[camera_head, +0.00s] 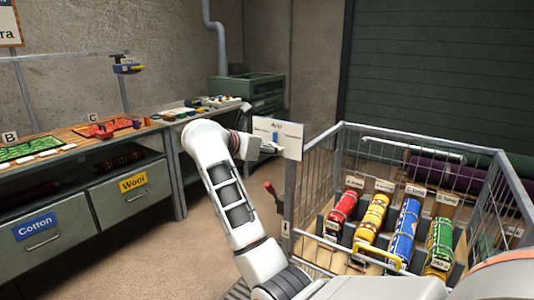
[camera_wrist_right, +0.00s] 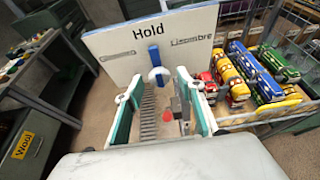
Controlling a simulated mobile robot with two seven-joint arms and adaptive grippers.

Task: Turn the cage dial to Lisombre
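The cage dial is a white board (camera_wrist_right: 190,42) on the near-left side of the wire cage. It reads "Hold" at the top and "Lisombre" at the right; the left label is unclear. Its blue pointer (camera_wrist_right: 154,55) stands upright toward "Hold", above a pale hub. The board also shows in the head view (camera_head: 291,137). My right gripper (camera_wrist_right: 159,88) is open, its teal-padded fingers spread below and on both sides of the hub. Whether they touch it I cannot tell. In the head view my right gripper (camera_head: 270,149) is at the board's front. My left gripper is not in view.
The wire cage (camera_head: 345,150) holds several coloured rolls (camera_head: 404,230) with tags. A workbench (camera_head: 75,150) with Cotton and Wool drawers runs along the left wall. A red-knobbed lever (camera_head: 269,188) sits low beside the cage. Floor between bench and cage is open.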

